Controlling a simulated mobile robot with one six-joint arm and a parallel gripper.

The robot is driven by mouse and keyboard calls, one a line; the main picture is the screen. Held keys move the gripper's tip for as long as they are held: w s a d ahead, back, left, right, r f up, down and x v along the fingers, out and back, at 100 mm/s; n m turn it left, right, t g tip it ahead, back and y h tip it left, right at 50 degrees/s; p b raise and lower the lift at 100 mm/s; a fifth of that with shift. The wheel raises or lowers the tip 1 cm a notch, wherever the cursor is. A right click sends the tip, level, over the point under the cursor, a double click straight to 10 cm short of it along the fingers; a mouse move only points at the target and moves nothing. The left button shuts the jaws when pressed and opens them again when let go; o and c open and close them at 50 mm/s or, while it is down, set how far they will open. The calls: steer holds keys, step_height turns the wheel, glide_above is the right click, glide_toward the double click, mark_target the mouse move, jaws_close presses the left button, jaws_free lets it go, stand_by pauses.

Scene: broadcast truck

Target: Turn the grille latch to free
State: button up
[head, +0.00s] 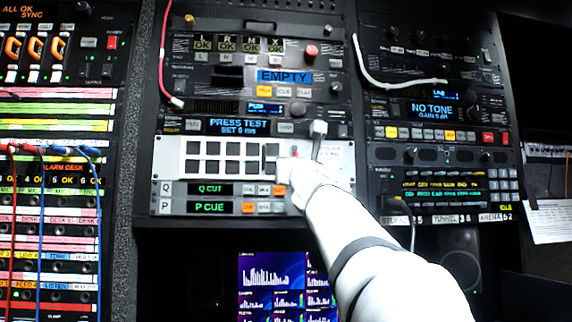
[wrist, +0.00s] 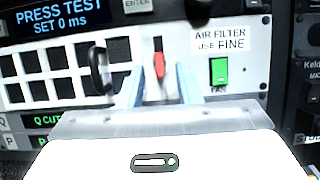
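The grille (head: 230,146) is a pale panel with two rows of dark square openings, and it also shows in the wrist view (wrist: 46,76). A black upright handle (wrist: 97,68) stands near its right end. Right of the handle, a small red lever (wrist: 159,65), which looks like the latch, points up and down in a dark slot. Its red tip also shows in the head view (head: 295,152). My gripper (wrist: 161,78) is open, its two pale blue fingers on either side of the red lever. I cannot tell whether they touch it. In the head view my arm hides the panel's right part.
A green fan switch (wrist: 219,71) sits close to the right of the fingers, under an air filter label (wrist: 220,39). A press test display (head: 239,126) is above the grille. Lit Q CUT (head: 209,189) and P CUE rows lie below. A white cable (head: 395,80) hangs at the right rack.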

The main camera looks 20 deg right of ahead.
steer(key=b+v, duration=0.1)
steer(key=v, duration=0.5)
steer(key=shift+f, duration=0.1)
stand_by(0.3)
steer(key=w+a+f+n+g+y+p, duration=0.25)
steer(key=a+f+n+y, duration=0.6)
steer(key=f+n, duration=0.55)
steer(key=s+a+f+n+g+y+p, duration=0.1)
steer(key=a+f+n+g, duration=0.25)
steer(key=f+n, duration=0.35)
steer(key=s+a+f+n+g+y+p, duration=0.1)
steer(key=s+a+f+n+g, duration=0.25)
steer(key=f, duration=0.55)
steer(key=s+d+f+n+g+h+p, duration=0.1)
steer(key=s+f+n+g+h, duration=0.1)
steer(key=s+f+n+g, duration=0.2)
steer(key=s+f+n+g+h+p, duration=0.1)
steer(key=s+f+n+g, duration=0.4)
steer(key=s+f+n, duration=0.6)
step_height(320, 180, down, 8)
steer(key=shift+s+d+r+h, duration=0.1)
steer(key=shift+s+d+h, duration=0.35)
steer(key=shift+s, duration=0.55)
